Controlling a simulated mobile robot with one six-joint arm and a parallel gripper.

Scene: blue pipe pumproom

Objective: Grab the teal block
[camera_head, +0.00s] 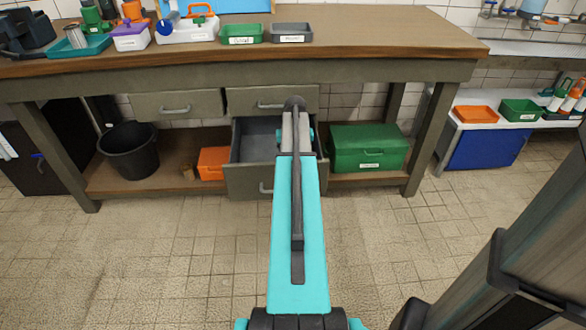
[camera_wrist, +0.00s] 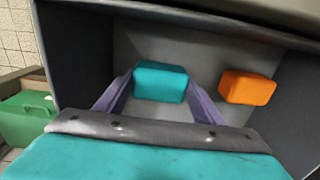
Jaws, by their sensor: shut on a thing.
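The teal block (camera_wrist: 161,81) shows in the wrist view, inside an open grey drawer (camera_wrist: 75,60). My gripper (camera_wrist: 160,88) reaches into this drawer, with its two purple-grey fingers on the left and right sides of the block. The gripper is shut on the teal block. An orange block (camera_wrist: 247,87) lies in the same drawer, just right of the right finger and apart from the teal block. In the head view, the open drawer (camera_head: 252,140) is under the workbench, and my arm hides its right part, the fingers and the blocks.
The workbench (camera_head: 390,38) overhangs the drawer, with trays and bottles on top. A closed drawer (camera_head: 270,101) sits directly above. A green box (camera_head: 366,147) stands right on the lower shelf; an orange box (camera_head: 213,162) and black bucket (camera_head: 130,150) stand left. The floor in front is clear.

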